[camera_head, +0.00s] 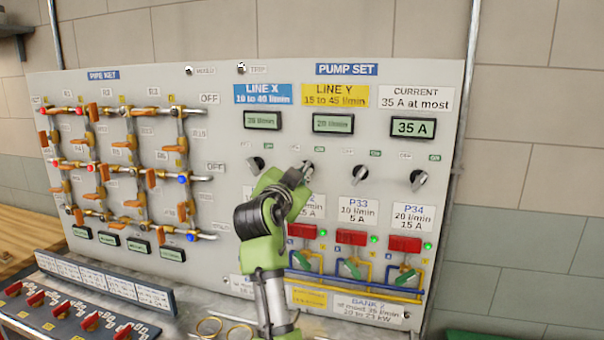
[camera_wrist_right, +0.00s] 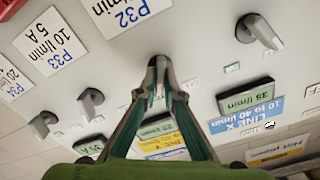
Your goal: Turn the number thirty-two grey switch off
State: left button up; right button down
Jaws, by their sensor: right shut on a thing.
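The grey switch for number thirty-two (camera_head: 307,166) is the second from the left in the row of grey rotary switches on the panel. In the wrist view the P32 label (camera_wrist_right: 126,12) lies beside it. My right gripper (camera_head: 303,174) has its fingertips closed around this switch knob (camera_wrist_right: 158,62). The fingers hide part of the knob, so its exact angle is hard to tell. My left gripper is not in view.
Other grey switches sit close by: the leftmost (camera_head: 256,163), P33's (camera_head: 360,174) and P34's (camera_head: 418,180). Above are the Line X display (camera_head: 262,121), the Line Y display (camera_head: 333,123) and the current display (camera_head: 413,127), reading 35 A. Pipes and orange valves (camera_head: 130,170) fill the panel's left.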

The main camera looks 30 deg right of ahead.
jog(key=shift+r, duration=0.1)
jog(key=shift+n, duration=1.1)
jog(key=n+p, duration=0.1)
jog(key=n, duration=0.1)
jog(key=shift+r+n, duration=0.15)
jog(key=shift+n, duration=0.15)
jog(key=shift+n+p, duration=1.65)
jog(key=shift+n, duration=1.75)
jog(key=c, duration=2.3)
grip_release()
jog(key=shift+w, duration=0.1)
jog(key=shift+o, duration=0.7)
jog(key=shift+w+f, duration=0.1)
jog(key=shift+f, duration=0.1)
